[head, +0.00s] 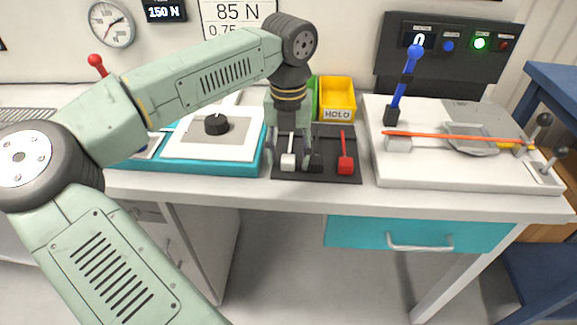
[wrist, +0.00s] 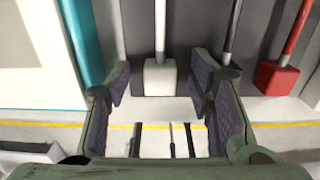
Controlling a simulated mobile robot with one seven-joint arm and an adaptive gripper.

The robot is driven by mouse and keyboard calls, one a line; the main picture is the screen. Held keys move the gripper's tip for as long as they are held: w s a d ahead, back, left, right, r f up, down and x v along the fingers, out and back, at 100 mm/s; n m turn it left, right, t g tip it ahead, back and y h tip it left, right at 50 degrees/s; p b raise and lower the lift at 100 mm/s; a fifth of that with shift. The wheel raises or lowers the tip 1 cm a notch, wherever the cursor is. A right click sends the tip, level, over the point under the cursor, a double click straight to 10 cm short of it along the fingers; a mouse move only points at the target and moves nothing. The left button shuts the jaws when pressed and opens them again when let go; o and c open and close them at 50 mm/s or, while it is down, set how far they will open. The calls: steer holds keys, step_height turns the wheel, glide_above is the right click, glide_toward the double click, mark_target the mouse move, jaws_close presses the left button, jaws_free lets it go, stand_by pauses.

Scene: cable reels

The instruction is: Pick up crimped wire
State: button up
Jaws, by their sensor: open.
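A long orange-red wire (head: 455,137) lies across the white bench machine (head: 400,170) at the right. Its left end is at a pale grey block, and a yellow piece (head: 510,144) shows near its right end. The wire does not show in the wrist view. My gripper (head: 297,155) is well to the left of the wire, pointing down over a dark tray (head: 338,177). In the wrist view my gripper (wrist: 163,82) is open, with a white block (wrist: 160,77) on a thin rod showing between its fingers. I cannot tell whether they touch it.
The tray also holds a red-ended tool (head: 345,164) and a black-ended one. A yellow bin (head: 337,98) and a green one stand behind. A teal-based plate with a black knob (head: 216,124) is at left.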

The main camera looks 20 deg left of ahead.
steer(key=shift+c, duration=0.4)
jaws_close()
